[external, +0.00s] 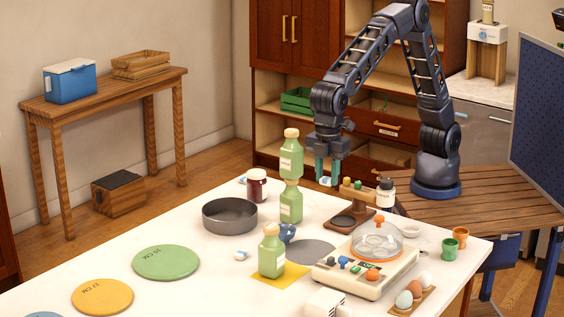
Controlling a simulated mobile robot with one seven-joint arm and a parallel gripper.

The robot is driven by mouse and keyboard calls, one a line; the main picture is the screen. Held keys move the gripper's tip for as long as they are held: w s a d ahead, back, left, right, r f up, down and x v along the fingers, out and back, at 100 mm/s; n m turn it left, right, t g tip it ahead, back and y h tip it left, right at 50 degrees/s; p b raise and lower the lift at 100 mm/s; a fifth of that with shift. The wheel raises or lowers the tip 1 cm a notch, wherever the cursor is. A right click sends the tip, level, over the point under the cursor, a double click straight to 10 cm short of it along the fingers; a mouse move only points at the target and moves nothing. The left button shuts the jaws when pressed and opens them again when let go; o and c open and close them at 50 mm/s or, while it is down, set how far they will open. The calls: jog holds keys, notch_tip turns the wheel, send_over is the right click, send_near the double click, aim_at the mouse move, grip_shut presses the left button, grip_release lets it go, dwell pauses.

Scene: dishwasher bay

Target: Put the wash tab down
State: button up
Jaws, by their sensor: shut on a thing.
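My gripper (327,172) hangs with its teal fingers pointing down above the far part of the white counter, right of the stacked green bottles. It is shut on a small pale object (325,181), which looks like the wash tab. Its details are too small to make out, and the fingers partly hide it. It appears to be held above the counter (130,292). A similar small white and blue piece (241,255) lies on the counter left of the front green bottle.
Two stacked green bottles (291,203), a dark round pan (230,216) and a wooden stand (352,217) are near the gripper. A cream appliance with a clear dome (376,241), a green bottle (271,252) and eggs (404,299) stand closer.

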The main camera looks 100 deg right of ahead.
aim_at(222, 212)
jog(key=w+d, duration=1)
jog(key=w, duration=0.4)
jog(key=w+d, duration=1)
jog(key=w, duration=0.3)
jog(key=shift+m, duration=0.3)
notch_tip(222, 212, down, 19)
jog(key=shift+w+f, duration=0.1)
jog(key=shift+w, duration=0.05)
jog(key=shift+f, duration=0.1)
jog(key=o, duration=0.9)
jog(key=shift+o, duration=0.2)
